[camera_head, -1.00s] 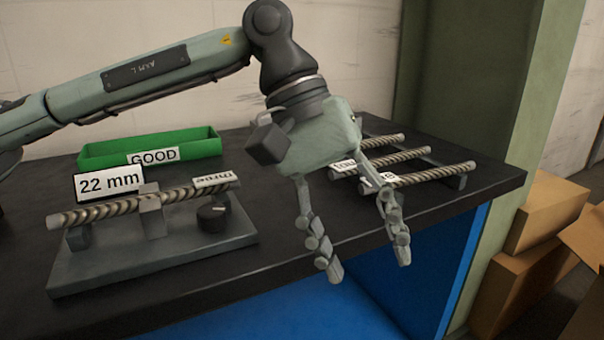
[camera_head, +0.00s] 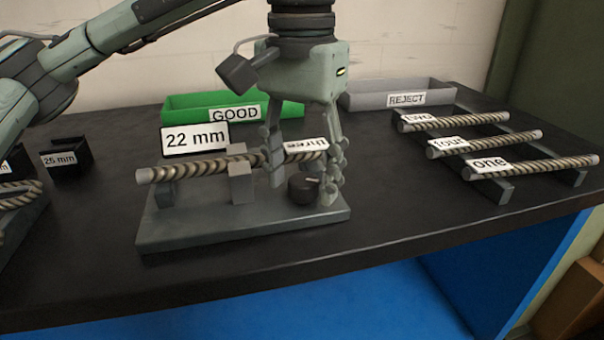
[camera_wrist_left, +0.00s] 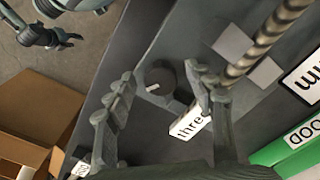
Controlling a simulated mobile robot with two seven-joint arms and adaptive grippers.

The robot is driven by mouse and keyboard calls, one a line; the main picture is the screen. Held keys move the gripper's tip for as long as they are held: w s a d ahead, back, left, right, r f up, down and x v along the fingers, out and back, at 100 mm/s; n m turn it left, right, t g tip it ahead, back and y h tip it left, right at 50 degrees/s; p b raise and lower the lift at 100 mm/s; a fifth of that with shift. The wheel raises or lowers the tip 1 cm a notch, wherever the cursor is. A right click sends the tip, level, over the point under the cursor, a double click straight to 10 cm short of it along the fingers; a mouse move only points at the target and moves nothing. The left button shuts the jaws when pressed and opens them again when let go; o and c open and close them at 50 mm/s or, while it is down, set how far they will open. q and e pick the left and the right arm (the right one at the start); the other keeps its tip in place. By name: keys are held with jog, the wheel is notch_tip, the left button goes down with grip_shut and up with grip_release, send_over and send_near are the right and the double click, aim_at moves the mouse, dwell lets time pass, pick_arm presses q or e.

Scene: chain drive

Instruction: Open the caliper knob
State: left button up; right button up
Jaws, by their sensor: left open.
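The black caliper knob (camera_head: 303,190), with a pale pointer line, sits at the right of the grey caliper base (camera_head: 190,232); it also shows in the left wrist view (camera_wrist_left: 160,82). My left gripper (camera_head: 302,185) points down with its fingers spread on either side of the knob. I cannot tell whether they touch it. A twisted rod labelled three (camera_head: 200,170) lies across the caliper, through the grey jaw block (camera_head: 241,180). A sign reading 22 mm (camera_head: 194,138) stands behind it. My right gripper (camera_wrist_left: 45,37) is small in the left wrist view, its opening unclear.
A green GOOD bin (camera_head: 185,106) and a grey REJECT bin (camera_head: 360,98) stand behind. Rods labelled two (camera_head: 470,120), four (camera_head: 490,142) and one (camera_head: 530,165) lie on a rack at right. A 25 mm block (camera_head: 68,160) stands at left. The table front is clear.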

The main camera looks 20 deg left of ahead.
pick_arm(q)
jog(key=shift+f, duration=0.25)
jog(key=shift+c, duration=0.4)
jog(key=c, duration=1.1)
